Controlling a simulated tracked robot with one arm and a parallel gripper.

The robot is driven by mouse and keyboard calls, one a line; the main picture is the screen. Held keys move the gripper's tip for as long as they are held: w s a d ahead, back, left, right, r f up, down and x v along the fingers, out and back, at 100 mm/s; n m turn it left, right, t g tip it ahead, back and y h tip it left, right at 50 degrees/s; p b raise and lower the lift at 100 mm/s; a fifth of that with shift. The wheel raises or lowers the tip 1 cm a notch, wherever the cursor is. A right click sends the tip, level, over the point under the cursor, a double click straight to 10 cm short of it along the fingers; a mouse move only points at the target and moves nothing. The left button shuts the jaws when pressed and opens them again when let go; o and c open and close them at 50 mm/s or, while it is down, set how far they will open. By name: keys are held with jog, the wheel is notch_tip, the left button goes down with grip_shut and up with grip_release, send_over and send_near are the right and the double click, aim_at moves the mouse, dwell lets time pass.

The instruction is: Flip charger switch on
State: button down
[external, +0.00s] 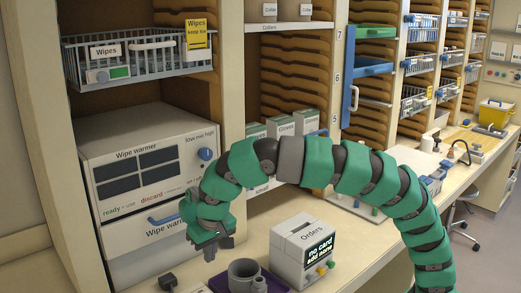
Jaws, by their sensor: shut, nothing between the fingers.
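My arm, wrapped in green sleeves, arches in from the lower right. My gripper (211,250) points down in front of the wipe warmer's lower right corner, above the counter. It is shut and looks empty. I cannot pick out a charger switch for certain. A small black piece (167,282) stands on the counter at the bottom edge, left of and below my gripper; I cannot tell what it is. A white board with coloured knobs (360,208) lies on the counter behind my arm, partly hidden by it.
The wipe warmer (130,160) stands at left, with a blue knob. A grey mug (243,274) sits on a purple tray (219,282) below my gripper. The white Orders box (302,249) stands right of the mug. Glove boxes (282,123) fill a shelf behind my arm.

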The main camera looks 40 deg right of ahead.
jog(key=shift+f, duration=0.1)
jog(key=x, duration=1.3)
jog(key=shift+w+f, duration=0.15)
jog(key=shift+f, duration=0.25)
